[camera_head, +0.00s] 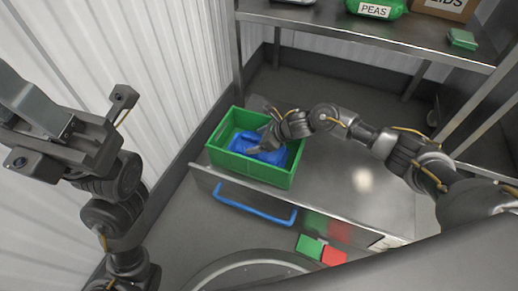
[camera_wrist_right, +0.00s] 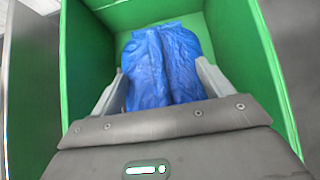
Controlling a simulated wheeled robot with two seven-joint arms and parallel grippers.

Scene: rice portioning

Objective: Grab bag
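A blue bag (camera_head: 262,146) lies inside a green crate (camera_head: 240,172) on a metal worktop. In the right wrist view the crinkled blue bag (camera_wrist_right: 165,65) fills the middle of the crate. My right gripper (camera_head: 262,128) reaches down into the crate over the bag. In the right wrist view its two fingers (camera_wrist_right: 162,85) stand wide apart, one on each side of the bag; firm contact cannot be made out. My left gripper (camera_head: 30,105) is raised at the left, away from the crate, and its finger gap is unclear.
The crate's green walls (camera_wrist_right: 245,65) surround the bag closely. A shelf (camera_head: 420,54) above holds a green peas bag (camera_head: 376,8) and a lids box (camera_head: 445,7). A blue handle (camera_head: 252,205) and green and red pads (camera_head: 322,250) are at the front. The worktop right of the crate is clear.

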